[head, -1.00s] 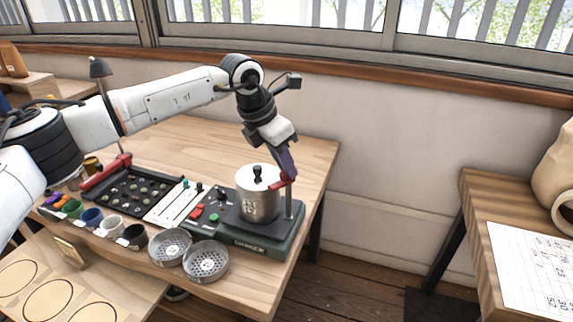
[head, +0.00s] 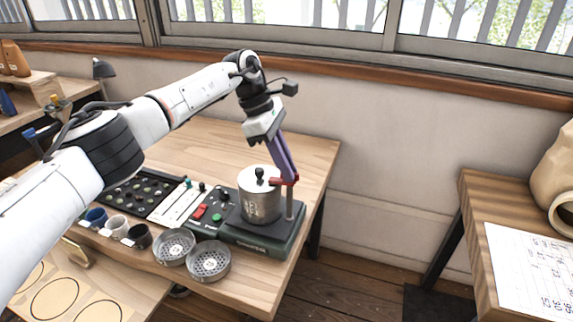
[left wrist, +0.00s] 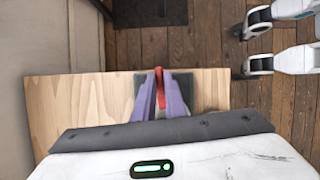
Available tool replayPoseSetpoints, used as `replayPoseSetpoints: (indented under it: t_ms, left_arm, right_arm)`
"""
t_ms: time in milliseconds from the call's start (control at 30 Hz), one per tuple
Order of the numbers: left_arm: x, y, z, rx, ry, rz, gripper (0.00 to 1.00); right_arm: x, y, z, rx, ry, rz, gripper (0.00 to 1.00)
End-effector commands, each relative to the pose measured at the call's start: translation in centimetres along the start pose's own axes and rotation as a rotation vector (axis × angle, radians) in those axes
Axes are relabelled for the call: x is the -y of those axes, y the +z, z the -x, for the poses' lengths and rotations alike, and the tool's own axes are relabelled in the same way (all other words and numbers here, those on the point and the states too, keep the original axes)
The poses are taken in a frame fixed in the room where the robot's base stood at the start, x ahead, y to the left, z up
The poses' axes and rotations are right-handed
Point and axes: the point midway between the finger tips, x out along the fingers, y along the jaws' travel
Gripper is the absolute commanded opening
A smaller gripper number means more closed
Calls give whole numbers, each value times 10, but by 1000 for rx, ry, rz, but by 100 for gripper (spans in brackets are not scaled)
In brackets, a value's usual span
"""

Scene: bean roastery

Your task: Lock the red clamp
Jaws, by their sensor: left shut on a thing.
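The red clamp (head: 283,181) sits at the rim of a silver canister with a dark lid knob (head: 259,199), beside an upright metal post (head: 289,205). The canister stands on a dark green machine base (head: 262,238). My left gripper (head: 290,179) reaches down to the clamp from above with its purple fingers. In the left wrist view the red clamp (left wrist: 159,88) lies between the two fingers of the left gripper (left wrist: 160,98), which are shut on it. The fingers hide part of the clamp. My right gripper is not in view.
Red and green buttons (head: 208,214) lie left of the canister. Two perforated metal dishes (head: 210,261) stand at the table's front edge. A bean tray (head: 135,192) and several cups are further left. A side table with a printed sheet (head: 530,265) stands at the right.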

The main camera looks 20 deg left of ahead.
Motion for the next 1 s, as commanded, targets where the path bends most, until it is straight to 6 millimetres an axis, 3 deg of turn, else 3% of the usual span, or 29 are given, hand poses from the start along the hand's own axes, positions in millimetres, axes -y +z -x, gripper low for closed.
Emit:
replayPoseSetpoints:
  t_ms: [833,900,967,1000]
  left_arm:
    - [-1,1,1,-1,-44,-115,0]
    - [-1,1,1,-1,-44,-114,19]
    - [-1,1,1,-1,-44,-114,29]
    - [-1,1,1,-1,-44,-113,30]
  right_arm:
    - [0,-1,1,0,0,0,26]
    - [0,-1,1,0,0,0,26]
    - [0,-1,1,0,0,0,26]
    - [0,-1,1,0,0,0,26]
